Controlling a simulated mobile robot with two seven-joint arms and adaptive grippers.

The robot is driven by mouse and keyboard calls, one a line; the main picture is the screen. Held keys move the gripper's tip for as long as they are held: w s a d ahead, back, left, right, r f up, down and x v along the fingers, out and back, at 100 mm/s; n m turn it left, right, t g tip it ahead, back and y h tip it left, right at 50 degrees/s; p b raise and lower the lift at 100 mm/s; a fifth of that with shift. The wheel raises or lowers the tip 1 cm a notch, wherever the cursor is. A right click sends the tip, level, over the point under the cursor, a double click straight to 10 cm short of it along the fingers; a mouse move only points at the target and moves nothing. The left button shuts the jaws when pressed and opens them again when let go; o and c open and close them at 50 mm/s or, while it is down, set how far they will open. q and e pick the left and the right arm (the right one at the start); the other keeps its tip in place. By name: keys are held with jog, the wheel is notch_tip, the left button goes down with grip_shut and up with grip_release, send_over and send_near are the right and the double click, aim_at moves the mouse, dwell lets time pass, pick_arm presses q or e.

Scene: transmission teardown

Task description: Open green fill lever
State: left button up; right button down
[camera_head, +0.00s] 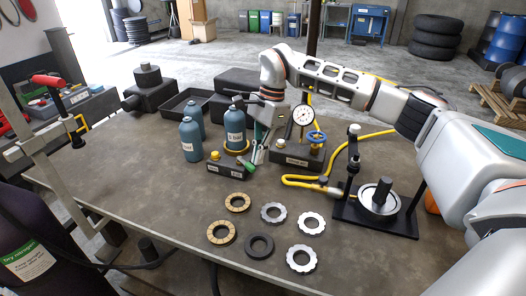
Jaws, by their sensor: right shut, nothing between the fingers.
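My right gripper (257,158) reaches down from the right arm to the fill block (229,170), a low dark box with a yellow knob (215,155). It is shut and holds nothing, with its fingertips close to the block's right end. A small green part shows around the fingers there; I cannot make out the fill lever's shape or angle, or whether the fingers touch it. A blue-grey bottle (235,130) marked in bar stands upright in a yellow ring behind the fingers. My left gripper is not in view.
A gauge (303,115) and a blue handwheel (317,137) sit on a dark box just right of the gripper. A yellow hose (305,181) runs right to a black press stand (376,215). More bottles (190,140) stand left; several rings lie in front.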

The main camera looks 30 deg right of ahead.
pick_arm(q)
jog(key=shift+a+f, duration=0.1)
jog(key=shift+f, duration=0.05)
pick_arm(e)
jog(key=shift+a+m+b, duration=0.15)
jog(key=shift+m+b, duration=0.15)
jog(key=shift+m, duration=0.2)
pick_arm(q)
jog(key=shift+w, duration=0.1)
pick_arm(e)
jog(key=shift+s, duration=0.1)
